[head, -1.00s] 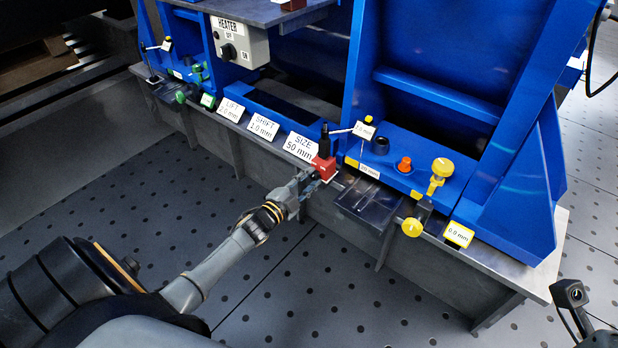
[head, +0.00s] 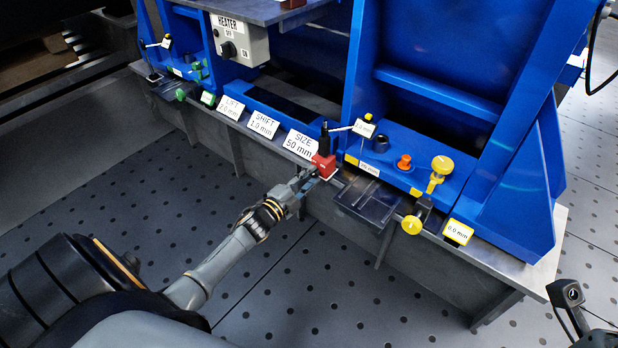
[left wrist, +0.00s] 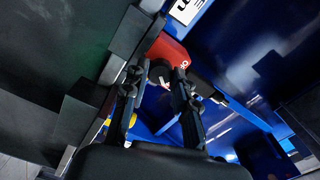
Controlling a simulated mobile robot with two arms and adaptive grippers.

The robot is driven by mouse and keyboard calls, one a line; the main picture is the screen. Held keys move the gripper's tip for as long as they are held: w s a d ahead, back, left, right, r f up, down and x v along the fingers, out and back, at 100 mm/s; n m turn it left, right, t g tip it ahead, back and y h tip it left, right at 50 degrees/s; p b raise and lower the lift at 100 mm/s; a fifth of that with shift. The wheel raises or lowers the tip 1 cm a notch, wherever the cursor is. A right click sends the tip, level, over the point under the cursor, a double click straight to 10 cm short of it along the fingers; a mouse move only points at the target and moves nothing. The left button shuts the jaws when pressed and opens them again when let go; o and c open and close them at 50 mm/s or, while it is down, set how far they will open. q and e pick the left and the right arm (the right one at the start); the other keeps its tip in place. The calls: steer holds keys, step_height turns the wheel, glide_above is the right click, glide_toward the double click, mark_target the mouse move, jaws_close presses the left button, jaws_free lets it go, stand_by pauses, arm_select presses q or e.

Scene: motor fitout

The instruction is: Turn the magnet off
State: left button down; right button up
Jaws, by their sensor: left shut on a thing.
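The magnet is a red block (head: 323,165) on the front ledge of the blue machine, beside the "SIZE 50 mm" label. A black post with a dial indicator arm rises from it. In the left wrist view the red block (left wrist: 171,50) has a round black knob (left wrist: 160,73) on its near face. My left gripper (head: 306,181) reaches the block from the front left. In the left wrist view its two fingers (left wrist: 163,72) are on either side of the knob, shut on it. My right gripper is not clearly seen.
A blue machine frame (head: 455,105) stands behind the steel ledge (head: 514,264). A heater box (head: 239,40) is at upper left. The perforated floor in front is clear.

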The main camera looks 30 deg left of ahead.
arm_select(q)
steer(key=c, duration=1.1)
jaws_free()
steer(key=shift+o, duration=0.2)
steer(key=s, duration=1.2)
steer(key=shift+a, duration=0.45)
